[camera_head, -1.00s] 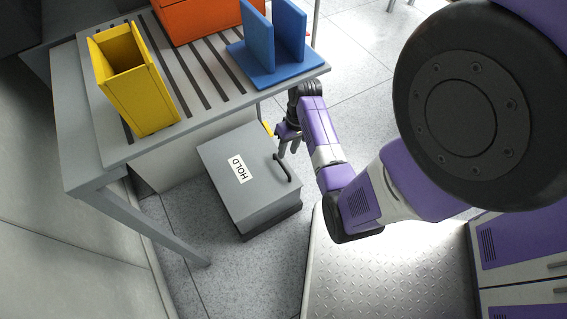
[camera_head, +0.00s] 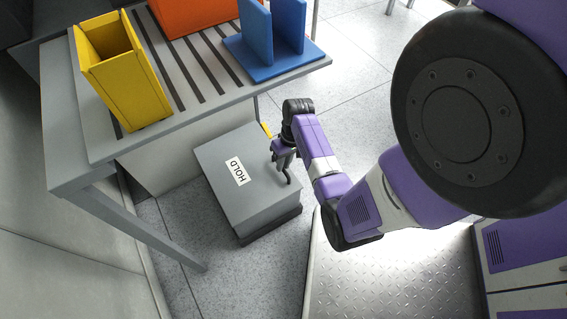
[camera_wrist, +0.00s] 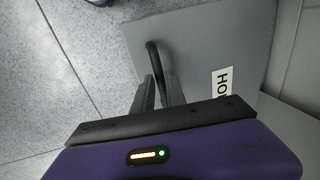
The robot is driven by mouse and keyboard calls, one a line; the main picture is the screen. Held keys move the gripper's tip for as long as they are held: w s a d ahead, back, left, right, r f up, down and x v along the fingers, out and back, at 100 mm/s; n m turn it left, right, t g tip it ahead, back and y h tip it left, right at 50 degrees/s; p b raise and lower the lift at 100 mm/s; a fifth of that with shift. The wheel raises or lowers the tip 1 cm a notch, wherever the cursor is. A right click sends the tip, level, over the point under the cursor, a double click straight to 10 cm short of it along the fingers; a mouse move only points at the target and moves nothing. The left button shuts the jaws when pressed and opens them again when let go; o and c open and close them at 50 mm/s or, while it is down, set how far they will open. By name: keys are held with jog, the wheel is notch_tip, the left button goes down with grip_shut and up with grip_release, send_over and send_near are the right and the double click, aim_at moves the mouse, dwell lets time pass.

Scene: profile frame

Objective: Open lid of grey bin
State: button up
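The grey bin (camera_head: 240,205) stands on the floor beside the table, with its flat lid (camera_head: 255,165) down and a white "HOLD" label (camera_head: 236,171) on top. The lid also fills the upper middle of the wrist view (camera_wrist: 215,50). A dark curved handle (camera_wrist: 152,52) rises near the lid's edge; in the head view my gripper covers most of it. My gripper (camera_head: 284,158) is at this handle. In the wrist view its two fingers (camera_wrist: 160,82) stand a little apart, with the handle running between them. Whether they touch it is unclear.
The grey table (camera_head: 85,165) overhangs the bin's far side and holds a yellow box (camera_head: 130,85), a blue upright holder (camera_head: 268,45) and an orange box (camera_head: 195,15). A metal tread plate (camera_head: 385,270) lies at the lower right. Floor left of the bin is clear.

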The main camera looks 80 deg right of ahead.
grip_shut()
dwell(1.2)
